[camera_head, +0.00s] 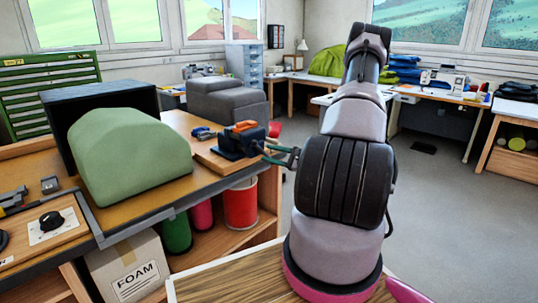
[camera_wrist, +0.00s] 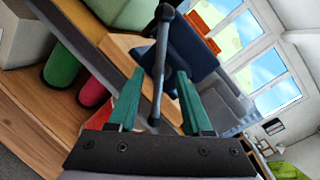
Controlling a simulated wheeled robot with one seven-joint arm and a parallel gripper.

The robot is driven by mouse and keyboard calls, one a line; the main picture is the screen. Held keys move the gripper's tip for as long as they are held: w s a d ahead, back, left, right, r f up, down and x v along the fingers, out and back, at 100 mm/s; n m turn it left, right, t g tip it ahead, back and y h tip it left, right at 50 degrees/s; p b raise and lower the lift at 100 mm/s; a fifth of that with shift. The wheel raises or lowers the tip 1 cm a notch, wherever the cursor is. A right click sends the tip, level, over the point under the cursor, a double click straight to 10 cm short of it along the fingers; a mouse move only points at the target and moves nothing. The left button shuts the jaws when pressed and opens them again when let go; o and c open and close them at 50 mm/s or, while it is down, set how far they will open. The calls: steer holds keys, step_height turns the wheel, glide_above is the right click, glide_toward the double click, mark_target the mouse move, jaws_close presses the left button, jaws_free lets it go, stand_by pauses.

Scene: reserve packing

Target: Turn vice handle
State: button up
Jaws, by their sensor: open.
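The vice (camera_head: 238,142) is a dark blue block with an orange top, on a wooden board at the right end of the workbench. In the wrist view its blue body (camera_wrist: 190,55) lies beyond my fingers. Its handle (camera_wrist: 158,70) is a dark bar with a rounded knob at its upper end. My gripper (camera_head: 276,155) is at the vice's right side. In the wrist view my gripper (camera_wrist: 160,72) is open, with one green finger on each side of the bar. The bar runs down between the fingers, with visible gaps on both sides.
A green foam block (camera_head: 130,155) and a black box (camera_head: 95,112) stand on the bench (camera_head: 180,205) left of the vice. A red bin (camera_head: 240,203) and green and pink rolls sit on the shelf below. Open floor (camera_head: 440,200) lies to the right.

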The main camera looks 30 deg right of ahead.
steer(key=shift+w+a, duration=0.25)
steer(key=shift+w, duration=0.1)
jaws_close()
steer(key=shift+w+r, duration=0.1)
steer(key=shift+r, duration=0.05)
stand_by(1.1)
